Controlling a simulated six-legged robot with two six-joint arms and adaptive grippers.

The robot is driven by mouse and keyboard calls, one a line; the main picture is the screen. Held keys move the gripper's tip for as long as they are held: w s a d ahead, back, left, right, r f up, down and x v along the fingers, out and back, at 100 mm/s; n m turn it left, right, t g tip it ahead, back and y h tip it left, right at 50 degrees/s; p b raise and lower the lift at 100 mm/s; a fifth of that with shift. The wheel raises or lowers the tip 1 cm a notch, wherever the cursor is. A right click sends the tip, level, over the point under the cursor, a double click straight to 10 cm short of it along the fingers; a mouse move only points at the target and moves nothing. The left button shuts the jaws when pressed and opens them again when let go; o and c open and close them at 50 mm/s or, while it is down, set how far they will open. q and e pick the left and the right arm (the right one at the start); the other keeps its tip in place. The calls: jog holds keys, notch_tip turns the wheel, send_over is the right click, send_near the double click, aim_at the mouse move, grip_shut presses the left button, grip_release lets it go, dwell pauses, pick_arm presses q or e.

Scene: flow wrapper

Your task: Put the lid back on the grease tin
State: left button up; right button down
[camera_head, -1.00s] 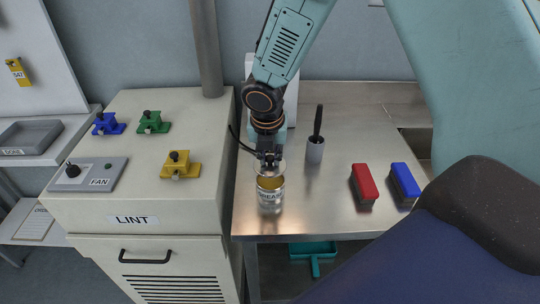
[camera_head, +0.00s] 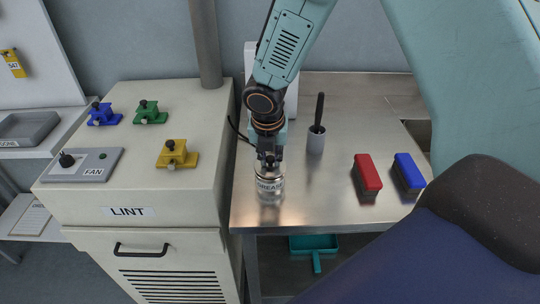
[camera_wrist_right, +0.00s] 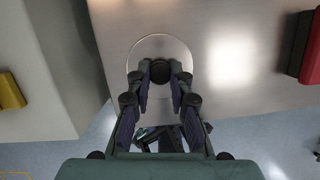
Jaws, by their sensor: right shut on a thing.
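The grease tin (camera_head: 269,190) stands upright near the left front edge of the steel bench, its label facing me. The round metal lid (camera_wrist_right: 160,47) rests on or right at the tin's mouth, and no grease shows between them. Whether it is fully seated I cannot tell. My right gripper (camera_head: 269,160) comes down from above and is shut on the lid's dark knob (camera_wrist_right: 160,71). The wrist view shows the two fingers (camera_wrist_right: 161,88) on either side of that knob. The lid hides most of the tin in the wrist view. My left gripper is out of view.
A grey cup (camera_head: 315,141) with a dark-handled tool stands behind the tin to the right. A red brush (camera_head: 367,172) and a blue brush (camera_head: 408,172) lie further right. Bench between tin and brushes is clear.

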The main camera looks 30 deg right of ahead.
jog(key=shift+a, duration=0.15)
jog(key=shift+p, duration=0.5)
dwell(0.7)
jog(key=shift+f, duration=0.15)
dwell(0.7)
jog(key=shift+p, duration=0.35)
dwell(0.4)
jog(key=c, duration=1.1)
grip_release()
jog(key=shift+c, duration=0.2)
jog(key=o, duration=0.5)
